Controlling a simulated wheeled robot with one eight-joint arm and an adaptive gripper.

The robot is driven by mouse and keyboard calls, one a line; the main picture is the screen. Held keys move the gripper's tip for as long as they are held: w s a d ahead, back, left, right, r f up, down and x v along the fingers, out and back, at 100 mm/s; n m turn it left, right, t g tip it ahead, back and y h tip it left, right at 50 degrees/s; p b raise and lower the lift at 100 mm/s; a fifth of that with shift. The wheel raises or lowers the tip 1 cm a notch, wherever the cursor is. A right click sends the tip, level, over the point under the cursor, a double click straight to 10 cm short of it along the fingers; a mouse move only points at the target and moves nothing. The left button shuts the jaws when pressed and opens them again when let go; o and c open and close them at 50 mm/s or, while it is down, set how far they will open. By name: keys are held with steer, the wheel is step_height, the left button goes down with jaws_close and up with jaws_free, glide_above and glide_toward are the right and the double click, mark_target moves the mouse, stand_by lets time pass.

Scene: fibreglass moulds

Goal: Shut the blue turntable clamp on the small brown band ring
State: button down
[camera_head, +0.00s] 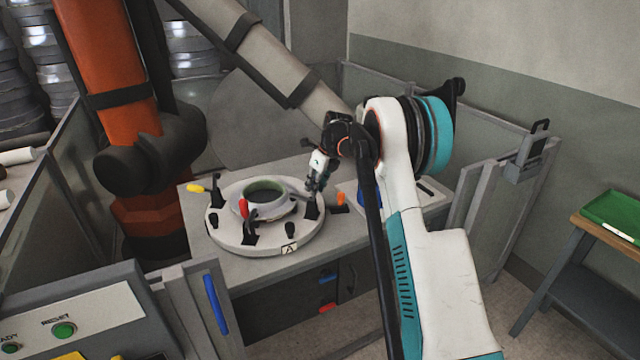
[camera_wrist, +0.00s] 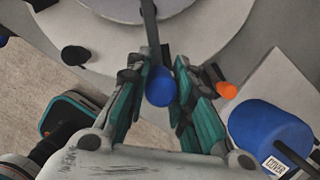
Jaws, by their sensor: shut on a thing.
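The turntable (camera_head: 235,232) is a round pale disc on the grey bench, with several clamps around its rim and a pale ring-shaped mould, green inside, at its centre. My gripper (camera_head: 318,182) is at the turntable's right side. In the wrist view its teal fingers (camera_wrist: 158,78) close from both sides around the blue clamp handle (camera_wrist: 159,88). A dark lever (camera_wrist: 149,30) runs from the handle toward the disc's middle. The blue handle is hidden in the head view. I cannot make out a brown band ring, or whether the clamp pad touches anything.
Yellow (camera_head: 196,188), red (camera_head: 244,208) and orange (camera_head: 340,198) clamp handles stand around the disc. A blue cylinder labelled COVER (camera_wrist: 268,130) lies close right of my gripper in the wrist view. An orange robot arm (camera_head: 115,60) stands behind left. Panels (camera_head: 510,175) flank the bench.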

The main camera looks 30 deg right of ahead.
steer(key=shift+w+a+g+h+p, duration=0.3)
steer(key=shift+a+g+h, duration=0.1)
steer(key=shift+g+h, duration=0.1)
stand_by(0.3)
steer(key=c, duration=1.4)
jaws_free()
steer(key=shift+w, duration=0.1)
steer(key=shift+r, duration=0.15)
steer(key=r, duration=0.3)
steer(key=s+r, duration=0.1)
steer(key=r, duration=0.3)
steer(key=s+d+r, duration=0.1)
steer(key=r, duration=0.3)
steer(key=shift+r, duration=0.25)
steer(key=shift+s, duration=0.1)
